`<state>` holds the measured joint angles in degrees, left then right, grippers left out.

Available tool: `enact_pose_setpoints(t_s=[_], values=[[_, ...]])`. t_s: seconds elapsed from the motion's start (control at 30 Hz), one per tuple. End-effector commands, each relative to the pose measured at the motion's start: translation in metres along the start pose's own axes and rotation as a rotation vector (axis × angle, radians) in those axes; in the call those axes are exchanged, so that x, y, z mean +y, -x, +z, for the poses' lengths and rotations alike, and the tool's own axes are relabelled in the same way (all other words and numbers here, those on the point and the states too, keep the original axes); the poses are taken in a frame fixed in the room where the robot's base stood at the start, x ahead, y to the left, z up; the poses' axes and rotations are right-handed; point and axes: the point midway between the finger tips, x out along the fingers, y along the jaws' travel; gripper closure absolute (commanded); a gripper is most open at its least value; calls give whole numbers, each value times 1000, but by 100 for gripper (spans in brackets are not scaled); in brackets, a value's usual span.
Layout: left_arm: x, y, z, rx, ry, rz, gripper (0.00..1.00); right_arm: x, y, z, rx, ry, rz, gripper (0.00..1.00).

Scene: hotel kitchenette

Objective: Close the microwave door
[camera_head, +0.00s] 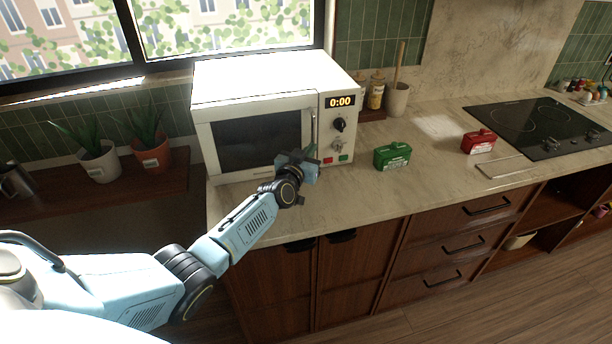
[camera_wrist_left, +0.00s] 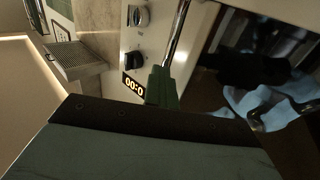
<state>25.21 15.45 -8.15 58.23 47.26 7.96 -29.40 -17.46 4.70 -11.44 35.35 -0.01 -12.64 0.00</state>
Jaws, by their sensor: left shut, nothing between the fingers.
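The white microwave (camera_head: 250,77) stands on the counter under the window, its display reading 0:00. Its dark-windowed door (camera_head: 258,140) looks flush or nearly flush with the front; I cannot tell if a small gap is left. The metal door handle (camera_head: 314,126) is upright at the door's right side and also shows in the left wrist view (camera_wrist_left: 178,35). My left gripper (camera_head: 309,153) is shut and empty in front of the door's right edge, close to the lower handle. Its green fingers (camera_wrist_left: 161,87) are beside the handle; contact is unclear. My right gripper is out of view.
A green box (camera_head: 392,156) and a red box (camera_head: 479,142) stand on the counter right of the microwave, with a black cooktop (camera_head: 540,127) farther right. Potted plants (camera_head: 98,160) stand on a shelf to the left. Jars and a utensil holder (camera_head: 397,99) stand behind.

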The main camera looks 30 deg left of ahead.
Motion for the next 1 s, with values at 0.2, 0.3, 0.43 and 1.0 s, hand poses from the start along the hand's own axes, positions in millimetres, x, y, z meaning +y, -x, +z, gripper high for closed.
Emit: enact_pose_setpoints(t_s=[0.2, 0.3, 0.43, 1.0], values=[[-5, 3, -12, 17, -2, -11, 100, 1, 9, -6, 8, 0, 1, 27], [4, 12, -12, 13, -1, -2, 100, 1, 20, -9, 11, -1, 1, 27], [18, 30, -10, 6, -3, 14, 100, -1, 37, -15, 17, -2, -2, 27], [26, 122, -2, 4, -2, 14, 100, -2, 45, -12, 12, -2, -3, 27]])
